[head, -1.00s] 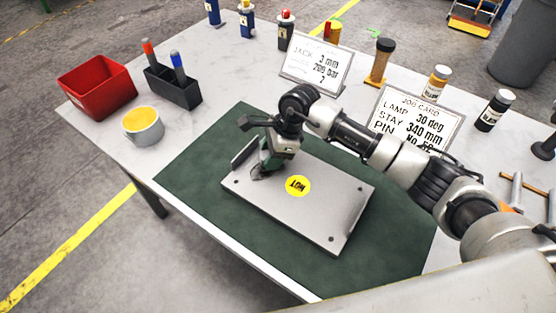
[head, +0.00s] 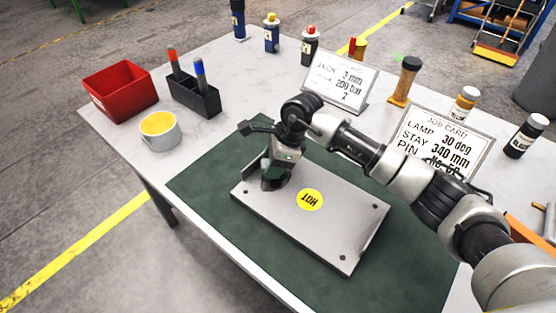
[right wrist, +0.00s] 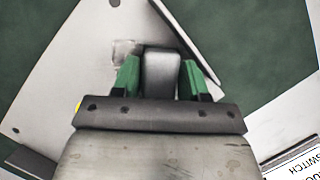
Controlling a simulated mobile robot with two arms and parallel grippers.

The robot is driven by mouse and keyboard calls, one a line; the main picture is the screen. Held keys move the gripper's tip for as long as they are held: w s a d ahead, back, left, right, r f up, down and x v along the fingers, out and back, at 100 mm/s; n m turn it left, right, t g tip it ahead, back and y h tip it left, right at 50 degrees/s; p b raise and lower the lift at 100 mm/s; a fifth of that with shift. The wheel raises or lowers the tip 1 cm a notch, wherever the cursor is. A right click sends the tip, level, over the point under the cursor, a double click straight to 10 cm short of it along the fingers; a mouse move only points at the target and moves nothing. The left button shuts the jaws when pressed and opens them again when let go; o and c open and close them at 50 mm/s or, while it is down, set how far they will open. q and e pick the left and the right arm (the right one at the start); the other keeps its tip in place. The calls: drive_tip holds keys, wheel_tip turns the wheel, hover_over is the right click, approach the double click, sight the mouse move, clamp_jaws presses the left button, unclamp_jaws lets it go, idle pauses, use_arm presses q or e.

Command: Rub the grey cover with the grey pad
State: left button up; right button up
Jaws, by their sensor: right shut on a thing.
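The grey cover (head: 318,232) is a flat metal plate with a raised edge at its far left and a round yellow label reading HOT. It lies on a dark green mat (head: 215,180). My right gripper (head: 272,180) points down over the cover's left end. In the right wrist view, its green-sided fingers are shut on a grey block, the grey pad (right wrist: 161,72). The pad is low over the cover beside a smudged patch; whether it touches cannot be told. The pad is mostly hidden in the head view. My left gripper is not in view.
A cup with yellow contents (head: 160,131), a red bin (head: 121,90) and a black holder with two markers (head: 193,97) stand at the left. Two cards (head: 440,142) and several bottles stand along the back. The front of the mat is clear.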

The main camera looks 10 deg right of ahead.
sight(273, 187)
drive_tip(key=shift+s+d+f, duration=0.1)
drive_tip(key=shift+s+d, duration=0.15)
drive_tip(key=shift+s, duration=0.45)
drive_tip(key=shift+s+d+p, duration=0.6)
drive_tip(key=shift+s+d, duration=1.5)
drive_tip(key=shift+d, duration=0.15)
drive_tip(key=shift+s+a, duration=0.65)
drive_tip(key=shift+w+a+f+b, duration=0.1)
drive_tip(key=shift+w+a+b, duration=0.8)
drive_tip(key=shift+b, duration=0.2)
drive_tip(key=shift+w+a+b, duration=0.35)
drive_tip(key=shift+w+a, duration=0.05)
drive_tip(key=shift+w, duration=0.05)
drive_tip(key=shift+w+a+b, duration=0.85)
drive_tip(key=shift+w+b, duration=0.05)
drive_tip(key=shift+w+a+r+b, duration=0.25)
drive_tip(key=shift+w+a+b, duration=0.1)
drive_tip(key=shift+w+a, duration=0.15)
drive_tip(key=shift+r, duration=0.15)
